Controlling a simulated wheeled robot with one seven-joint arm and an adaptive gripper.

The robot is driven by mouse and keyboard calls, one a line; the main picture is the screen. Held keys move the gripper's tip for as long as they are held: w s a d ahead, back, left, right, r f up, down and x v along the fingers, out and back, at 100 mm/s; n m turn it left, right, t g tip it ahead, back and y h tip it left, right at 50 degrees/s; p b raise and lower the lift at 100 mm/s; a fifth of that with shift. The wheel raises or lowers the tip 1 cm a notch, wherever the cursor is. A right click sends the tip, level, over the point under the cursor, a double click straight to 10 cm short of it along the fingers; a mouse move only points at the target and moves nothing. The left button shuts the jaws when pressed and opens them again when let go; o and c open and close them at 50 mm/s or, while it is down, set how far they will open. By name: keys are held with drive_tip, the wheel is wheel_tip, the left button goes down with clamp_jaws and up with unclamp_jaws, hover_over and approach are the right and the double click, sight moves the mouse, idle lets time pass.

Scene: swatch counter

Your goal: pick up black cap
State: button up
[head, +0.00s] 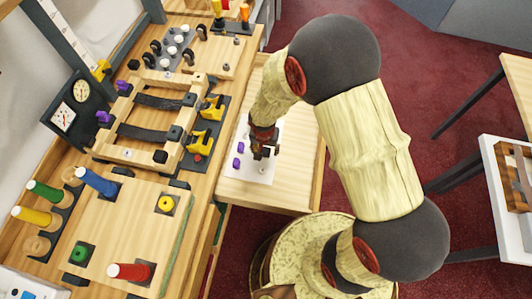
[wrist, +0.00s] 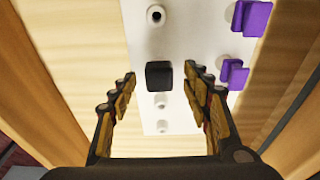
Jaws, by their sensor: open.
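The black cap (wrist: 159,75) is a small dark block on a white plate (wrist: 185,50). In the wrist view it lies between the tips of my gripper (wrist: 160,80), with a gap on each side. My gripper is open and holds nothing. In the head view my gripper (head: 264,150) is low over the white plate (head: 262,126), pointing down. There the cap cannot be told apart from the dark fingers.
Two purple clips (wrist: 250,18) (wrist: 234,74) stand on the plate to the right of my fingers. A workbench with a wooden frame (head: 180,90) and coloured cylinders (head: 97,182) is at left.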

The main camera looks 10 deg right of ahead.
drive_tip(key=shift+w+f, duration=0.1)
drive_tip(key=shift+f, duration=0.75)
drive_tip(key=shift+c, duration=0.4)
drive_tip(key=c, duration=0.8)
drive_tip(key=shift+c, duration=0.3)
drive_tip(key=shift+r, duration=0.1)
